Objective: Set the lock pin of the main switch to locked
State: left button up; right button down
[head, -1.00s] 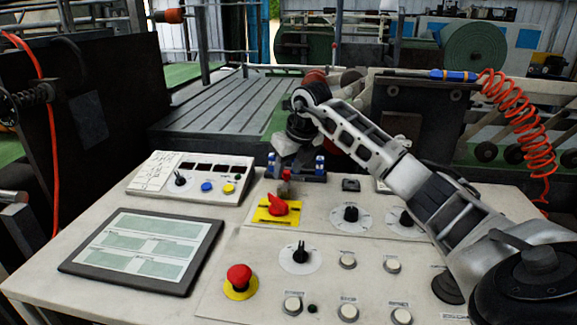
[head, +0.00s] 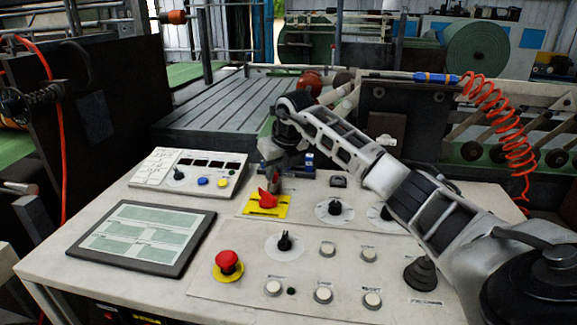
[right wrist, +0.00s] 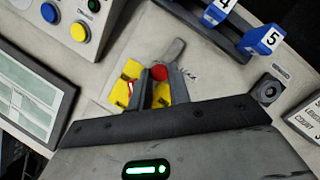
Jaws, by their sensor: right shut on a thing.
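The main switch (head: 266,200) is a red handle on a yellow plate on the sloping desk. Its yellow plate (right wrist: 124,84) also shows in the right wrist view, partly behind my fingers. My right gripper (head: 275,181) is down at the back edge of this switch. In the right wrist view my right gripper (right wrist: 160,79) is shut on a small part with a round red knob (right wrist: 159,72), which looks like the lock pin. A grey tab (right wrist: 176,50) sticks out just beyond the fingertips. The pin's exact setting is hidden by the fingers. My left gripper is not in view.
A row of blue numbered blocks (right wrist: 262,40) stands close behind the switch. A button panel (head: 190,170) and a tablet (head: 145,236) lie to the left. A red emergency button (head: 228,260) and black knobs (head: 335,208) stand nearby.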

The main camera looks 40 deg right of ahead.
jog(key=shift+s+a+f, duration=0.1)
jog(key=shift+s+a, duration=0.05)
jog(key=c, duration=1.3)
grip_release()
jog(key=shift+r, duration=0.3)
jog(key=b+v, duration=0.1)
jog(key=v, duration=1.4)
jog(key=shift+r+b, duration=0.25)
jog(key=shift+b, duration=0.1)
